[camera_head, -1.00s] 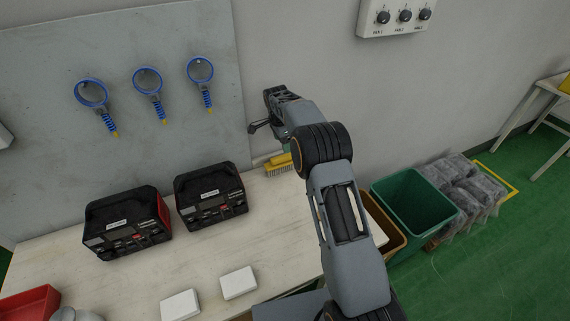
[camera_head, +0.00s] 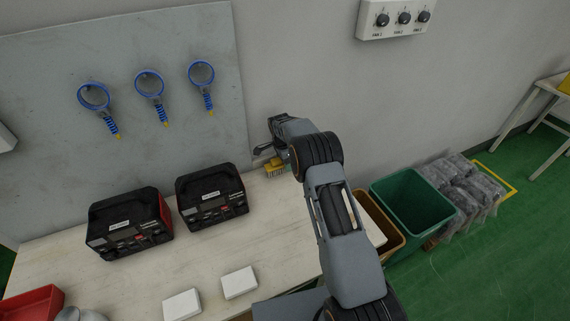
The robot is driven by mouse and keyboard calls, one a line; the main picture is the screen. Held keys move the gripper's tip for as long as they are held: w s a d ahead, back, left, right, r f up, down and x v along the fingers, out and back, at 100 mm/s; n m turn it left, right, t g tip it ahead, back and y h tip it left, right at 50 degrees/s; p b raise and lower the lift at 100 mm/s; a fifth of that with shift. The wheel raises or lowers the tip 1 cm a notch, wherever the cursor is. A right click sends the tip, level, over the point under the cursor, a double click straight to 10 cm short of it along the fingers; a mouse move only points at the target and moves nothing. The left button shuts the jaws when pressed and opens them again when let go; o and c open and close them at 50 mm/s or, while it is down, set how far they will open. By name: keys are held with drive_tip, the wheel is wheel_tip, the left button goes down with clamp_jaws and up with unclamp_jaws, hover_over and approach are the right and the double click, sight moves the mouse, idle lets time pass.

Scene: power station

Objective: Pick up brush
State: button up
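The brush (camera_head: 275,168) is yellow with bristles. It lies at the back right of the pale workbench (camera_head: 255,211), close to the wall. My gripper (camera_head: 263,150) is just above the brush at its left end, in front of the wall. One dark finger shows pointing left; the other finger is hidden behind the gripper body and arm. The right part of the brush is hidden by my arm. I cannot tell whether the gripper touches the brush.
Two black and red devices (camera_head: 212,196) (camera_head: 128,224) stand left of the brush. Two white blocks (camera_head: 239,282) (camera_head: 181,304) and a red tray (camera_head: 30,303) lie nearer the front. A green bin (camera_head: 412,205) stands right of the bench. Blue-ringed tools (camera_head: 201,75) hang on the panel.

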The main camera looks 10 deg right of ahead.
drive_tip(key=c, duration=0.9)
drive_tip(key=shift+r, duration=0.1)
